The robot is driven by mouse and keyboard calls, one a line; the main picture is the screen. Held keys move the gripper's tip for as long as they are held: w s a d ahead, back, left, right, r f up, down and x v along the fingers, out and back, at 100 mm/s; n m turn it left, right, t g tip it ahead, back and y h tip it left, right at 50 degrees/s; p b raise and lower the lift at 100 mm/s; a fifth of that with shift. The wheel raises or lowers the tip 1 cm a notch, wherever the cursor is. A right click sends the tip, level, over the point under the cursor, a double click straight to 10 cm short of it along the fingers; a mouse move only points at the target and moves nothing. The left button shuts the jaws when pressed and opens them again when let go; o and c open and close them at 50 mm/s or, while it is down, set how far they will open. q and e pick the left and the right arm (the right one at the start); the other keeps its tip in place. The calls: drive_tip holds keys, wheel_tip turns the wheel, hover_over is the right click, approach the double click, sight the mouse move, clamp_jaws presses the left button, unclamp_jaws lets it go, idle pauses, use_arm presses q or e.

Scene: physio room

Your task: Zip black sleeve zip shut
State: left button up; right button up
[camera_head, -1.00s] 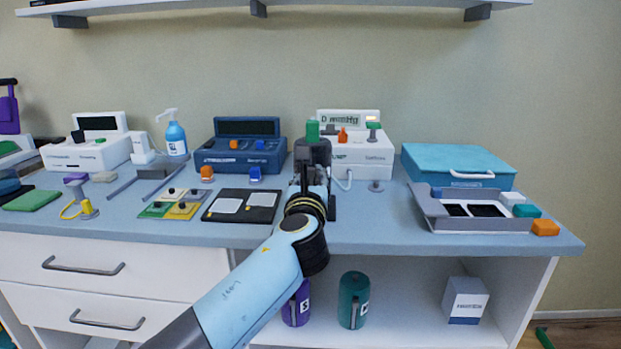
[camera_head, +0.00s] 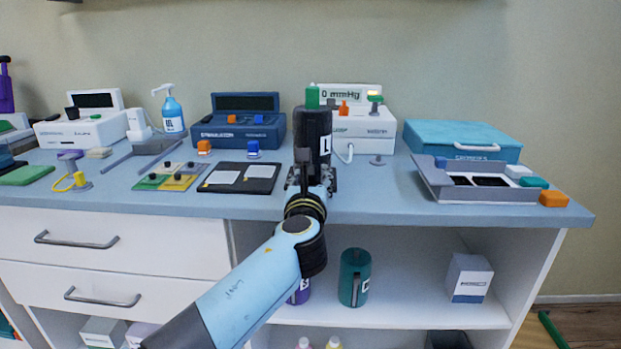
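The black sleeve (camera_head: 318,130) stands upright near the middle of the counter, in front of the white pressure unit. It has a white label with an L on its right side. A green tab (camera_head: 312,97) shows at its top; I cannot tell whether it is the zip pull. No zip line is clear. My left gripper (camera_head: 311,180) is seen from behind at the lower part of the sleeve and overlaps it in the picture. Its fingertips are hidden, so touch or grip cannot be told. My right gripper is not in view.
The white unit (camera_head: 365,125) stands behind the sleeve, with a blue unit (camera_head: 238,130) to its left. A black board with white pads (camera_head: 260,187) lies left of my gripper. A grey tray (camera_head: 470,194) and a blue case (camera_head: 460,137) are at right. Counter between gripper and tray is mostly clear.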

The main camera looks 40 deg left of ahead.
use_arm(q)
drive_tip(key=shift+s, duration=0.1)
drive_tip(key=v, duration=0.7)
drive_tip(key=shift+s, duration=0.2)
